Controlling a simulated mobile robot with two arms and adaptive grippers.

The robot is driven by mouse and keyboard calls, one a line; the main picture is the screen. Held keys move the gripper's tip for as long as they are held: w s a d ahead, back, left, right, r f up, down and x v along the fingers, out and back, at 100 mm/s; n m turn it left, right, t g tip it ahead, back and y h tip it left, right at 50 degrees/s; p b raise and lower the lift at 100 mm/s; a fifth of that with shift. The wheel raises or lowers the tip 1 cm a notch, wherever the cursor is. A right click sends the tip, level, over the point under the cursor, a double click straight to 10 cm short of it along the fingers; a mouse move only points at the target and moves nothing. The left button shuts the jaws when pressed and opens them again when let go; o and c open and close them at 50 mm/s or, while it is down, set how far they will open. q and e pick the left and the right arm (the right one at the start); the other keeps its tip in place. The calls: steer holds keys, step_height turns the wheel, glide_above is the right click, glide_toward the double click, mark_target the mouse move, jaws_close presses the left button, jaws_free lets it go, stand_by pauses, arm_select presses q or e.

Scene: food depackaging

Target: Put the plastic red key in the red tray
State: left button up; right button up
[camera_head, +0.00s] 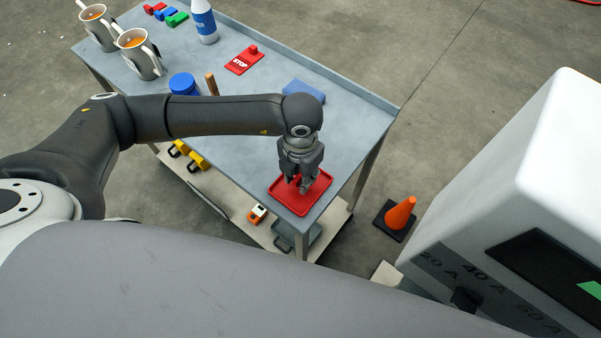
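The red tray (325,182) lies at the near right corner of the grey table. My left gripper (298,184) points down over the tray, with its fingertips at or just above the tray floor. Red shows between the fingers, but I cannot tell whether it is a held red piece or the tray behind. Whether the fingers are open or shut is unclear. Small red pieces (154,8) lie at the far left of the table beside a blue and a green piece (177,19); I cannot tell whether one is the plastic red key. My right gripper is not in view.
On the table stand two mugs (137,52), a bottle (204,22) and a blue round container (183,84). A red STOP plate (239,64) and a blue flat item (305,91) lie farther back. An orange cone (400,212) and a white machine (535,185) stand right of the table.

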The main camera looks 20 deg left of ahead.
arm_select(q)
steer(key=shift+r, duration=0.15)
steer(key=shift+r, duration=0.15)
step_height(320, 180, up, 12)
steer(key=b, duration=0.3)
stand_by(0.5)
